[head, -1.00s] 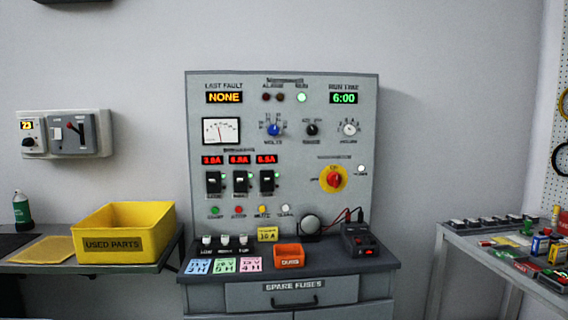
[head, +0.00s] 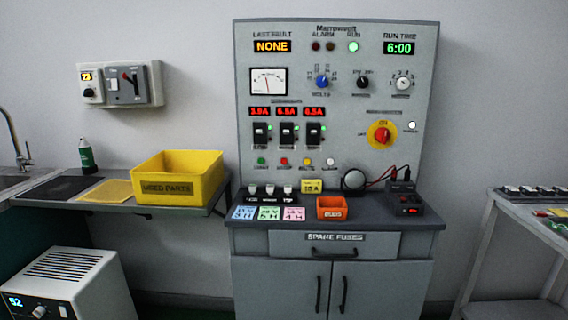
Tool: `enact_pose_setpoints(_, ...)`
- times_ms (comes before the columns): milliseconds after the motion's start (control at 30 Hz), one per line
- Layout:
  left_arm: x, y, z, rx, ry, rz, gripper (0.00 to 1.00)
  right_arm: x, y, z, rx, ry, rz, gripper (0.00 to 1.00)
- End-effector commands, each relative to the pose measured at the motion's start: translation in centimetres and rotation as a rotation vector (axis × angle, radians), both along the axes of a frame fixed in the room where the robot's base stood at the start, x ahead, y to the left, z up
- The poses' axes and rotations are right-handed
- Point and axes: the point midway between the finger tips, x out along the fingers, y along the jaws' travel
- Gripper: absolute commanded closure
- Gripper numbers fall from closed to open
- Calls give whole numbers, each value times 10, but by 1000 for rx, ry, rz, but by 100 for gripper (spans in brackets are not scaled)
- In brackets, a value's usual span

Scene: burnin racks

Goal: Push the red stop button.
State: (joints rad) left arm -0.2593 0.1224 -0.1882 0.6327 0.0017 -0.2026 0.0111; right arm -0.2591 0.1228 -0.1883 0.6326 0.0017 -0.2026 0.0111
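The grey control panel (head: 334,100) stands upright on a cabinet, right of centre in the head view. A small red button (head: 284,161) sits in the row near the panel's lower edge, between a green button (head: 261,160) and a yellow button (head: 307,162). Its label is too blurred to read with certainty. A white button (head: 330,162) ends the row. Neither of my grippers is in view.
An orange bin (head: 331,208), coloured cards (head: 269,213) and a black device (head: 405,202) stand on the ledge below the panel. A yellow used-parts bin (head: 178,178) is on the left bench. A white heater-like unit (head: 68,284) is at lower left. A table (head: 530,211) is at right.

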Motion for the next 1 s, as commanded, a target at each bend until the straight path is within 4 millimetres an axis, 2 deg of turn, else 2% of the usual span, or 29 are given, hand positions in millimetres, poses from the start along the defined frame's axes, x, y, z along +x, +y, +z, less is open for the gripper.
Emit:
enact_pose_setpoints(67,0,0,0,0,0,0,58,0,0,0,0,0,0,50)
enact_pose_setpoints(433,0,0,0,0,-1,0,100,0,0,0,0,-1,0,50)
enact_pose_setpoints(1000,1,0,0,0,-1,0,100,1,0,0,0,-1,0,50)
